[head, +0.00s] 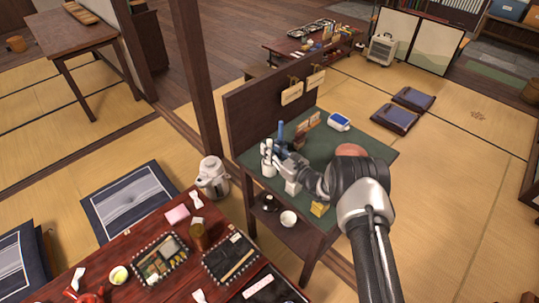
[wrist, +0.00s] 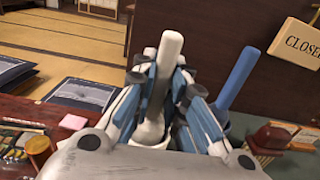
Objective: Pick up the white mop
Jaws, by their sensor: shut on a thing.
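The white mop (wrist: 168,58) stands with its pale handle upright between my fingers in the wrist view, and its lower end shows between them. My gripper (wrist: 163,82) is shut on it. In the head view my gripper (head: 272,151) is over the near left part of the green-topped counter (head: 357,132). A blue mop (wrist: 240,76) leans just right of my gripper, with its handle apart from the white one. The blue mop also shows in the head view (head: 281,130). Whether the white mop's lower end touches anything is hidden by the fingers.
A dark partition with hanging signs (head: 291,93) rises behind the counter. A white pot (head: 212,178) is left of the counter. A red-brown table (head: 130,245) with trays is in front left.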

